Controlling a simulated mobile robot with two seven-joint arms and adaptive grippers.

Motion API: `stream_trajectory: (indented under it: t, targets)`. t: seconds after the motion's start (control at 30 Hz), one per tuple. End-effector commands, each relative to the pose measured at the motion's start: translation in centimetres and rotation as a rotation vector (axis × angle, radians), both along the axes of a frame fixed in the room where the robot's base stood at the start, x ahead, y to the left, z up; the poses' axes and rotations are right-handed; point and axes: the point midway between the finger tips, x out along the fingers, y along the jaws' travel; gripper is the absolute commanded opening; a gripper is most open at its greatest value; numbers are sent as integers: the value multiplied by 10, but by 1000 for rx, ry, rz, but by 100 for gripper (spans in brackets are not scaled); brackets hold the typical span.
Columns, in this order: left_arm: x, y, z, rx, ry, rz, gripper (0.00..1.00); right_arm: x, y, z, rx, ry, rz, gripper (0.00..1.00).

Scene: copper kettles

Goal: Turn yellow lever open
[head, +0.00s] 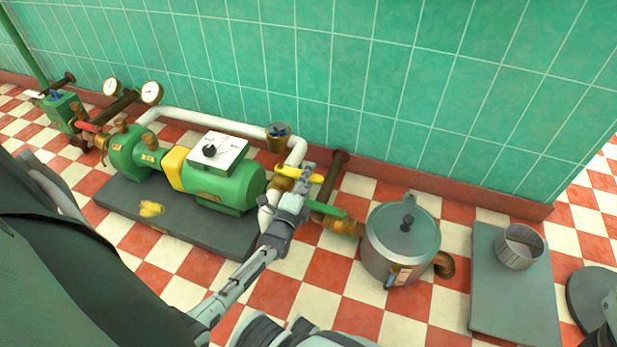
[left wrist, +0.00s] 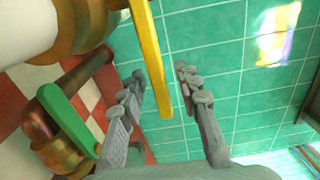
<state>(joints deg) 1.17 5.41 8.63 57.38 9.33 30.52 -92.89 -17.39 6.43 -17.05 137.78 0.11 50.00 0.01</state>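The yellow lever (head: 300,174) sits on a brass valve on the white pipe, in front of the green tiled wall. In the left wrist view the yellow lever (left wrist: 149,60) runs down from the top, its free end between my fingers. My left gripper (head: 300,184) is at the lever in the head view. In the left wrist view my left gripper (left wrist: 168,72) has its two fingers apart, one on each side of the lever; I cannot tell whether either touches it. My right gripper cannot be made out.
A green lever (head: 328,209) is close by on a brass valve, also in the left wrist view (left wrist: 68,118). A lidded pot (head: 400,240) stands to the right. The green pump (head: 225,188) is on the left.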

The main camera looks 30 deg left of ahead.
Motion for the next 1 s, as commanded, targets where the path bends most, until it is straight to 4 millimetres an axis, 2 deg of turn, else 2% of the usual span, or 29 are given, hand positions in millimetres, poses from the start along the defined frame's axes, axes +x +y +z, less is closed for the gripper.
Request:
stream_trajectory:
  t: [0.07,0.33,0.77,1.0]
  targets:
    - [0,0,0,0,0,0,33,0,0,0,0,0,0,40]
    - [0,0,0,0,0,0,0,0,0,0,0,0,0,40]
    - [-1,0,0,2,-1,-9,0,0,0,0,0,0,0,40]
    - [-15,0,0,10,-1,-178,0,0,0,-1,1,1,0,40]
